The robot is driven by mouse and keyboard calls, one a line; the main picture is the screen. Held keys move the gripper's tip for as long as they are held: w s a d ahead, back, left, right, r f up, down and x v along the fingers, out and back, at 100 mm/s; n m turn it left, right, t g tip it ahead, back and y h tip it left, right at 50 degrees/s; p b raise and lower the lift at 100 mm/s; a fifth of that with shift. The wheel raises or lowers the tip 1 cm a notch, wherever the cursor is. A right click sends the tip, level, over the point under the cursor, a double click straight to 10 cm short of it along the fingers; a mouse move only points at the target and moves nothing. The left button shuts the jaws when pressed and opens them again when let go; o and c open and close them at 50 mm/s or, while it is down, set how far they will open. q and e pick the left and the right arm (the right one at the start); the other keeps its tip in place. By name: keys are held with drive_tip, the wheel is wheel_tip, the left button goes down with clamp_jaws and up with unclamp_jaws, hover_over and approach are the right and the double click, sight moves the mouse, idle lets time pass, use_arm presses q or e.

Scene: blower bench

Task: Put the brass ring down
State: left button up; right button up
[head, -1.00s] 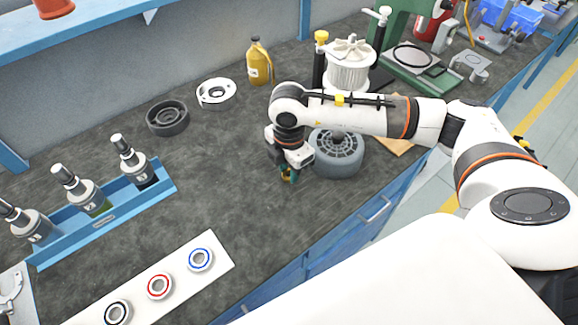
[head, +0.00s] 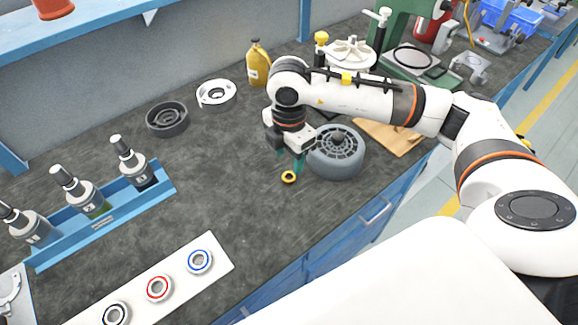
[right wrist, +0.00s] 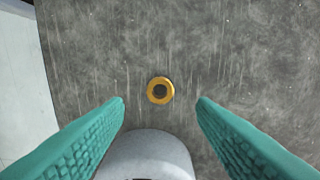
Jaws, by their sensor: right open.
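The brass ring (head: 288,177) lies flat on the dark grey bench top (head: 235,205), apart from other parts. In the right wrist view the ring (right wrist: 160,90) sits on bare bench, centred ahead of the two green fingers. My right gripper (head: 290,163) is open and empty, above the ring and not touching it; its fingers also show wide apart in the right wrist view (right wrist: 160,103). My left gripper is not in view.
A grey round finned housing (head: 337,152) stands just right of my right gripper. A blue rack (head: 105,222) holds several bottles at left. A white strip (head: 222,262) with coloured rings lies in front. The bench between is clear.

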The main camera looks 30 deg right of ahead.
wheel_tip(320, 180, up, 7)
idle(0.3)
drive_tip(key=shift+f, duration=0.15)
idle(0.3)
